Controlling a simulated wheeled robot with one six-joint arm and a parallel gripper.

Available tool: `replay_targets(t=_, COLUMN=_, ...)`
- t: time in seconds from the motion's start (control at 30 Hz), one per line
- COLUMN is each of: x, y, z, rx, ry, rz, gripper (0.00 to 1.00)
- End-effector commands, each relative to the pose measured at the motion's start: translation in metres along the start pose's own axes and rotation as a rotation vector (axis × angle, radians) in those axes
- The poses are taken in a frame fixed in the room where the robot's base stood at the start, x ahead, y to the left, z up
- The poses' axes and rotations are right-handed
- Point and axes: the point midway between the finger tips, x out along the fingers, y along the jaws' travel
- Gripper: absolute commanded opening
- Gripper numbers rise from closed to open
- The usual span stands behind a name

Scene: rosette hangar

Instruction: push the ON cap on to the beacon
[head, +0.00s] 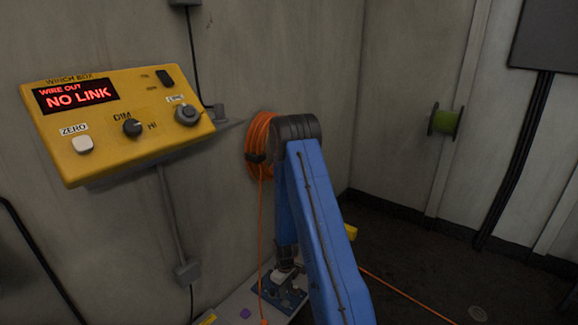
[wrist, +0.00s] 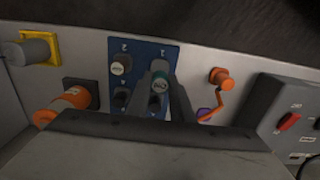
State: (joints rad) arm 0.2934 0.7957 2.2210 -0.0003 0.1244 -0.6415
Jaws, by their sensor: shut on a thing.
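In the wrist view my gripper (wrist: 163,92) is shut on a small round grey-green cap (wrist: 160,83) with a pale mark on its face, too small to read surely. It is over the right side of a blue panel (wrist: 142,52). The panel also carries a pale-topped round cap (wrist: 120,65) and dark round parts. Whether the held cap touches the panel, I cannot tell. In the head view my gripper (head: 284,272) points down at the blue panel (head: 290,297), partly hidden by my blue arm. I cannot surely pick out the beacon.
An orange cylinder (wrist: 72,102) and a grey one on a yellow plate (wrist: 36,48) are left of the panel. An orange connector (wrist: 219,76) and a grey box with a red switch (wrist: 289,121) are right. The yellow winch box (head: 105,168) and orange cable coil (head: 258,150) hang on the wall.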

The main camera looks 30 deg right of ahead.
Motion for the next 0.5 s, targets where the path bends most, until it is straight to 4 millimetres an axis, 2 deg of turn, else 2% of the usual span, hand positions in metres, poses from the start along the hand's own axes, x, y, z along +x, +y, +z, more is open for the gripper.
replay_targets(t=0.5, x=-0.013, y=0.0, z=0.0, rx=0.0, ry=0.0, rz=0.0, gripper=0.0)
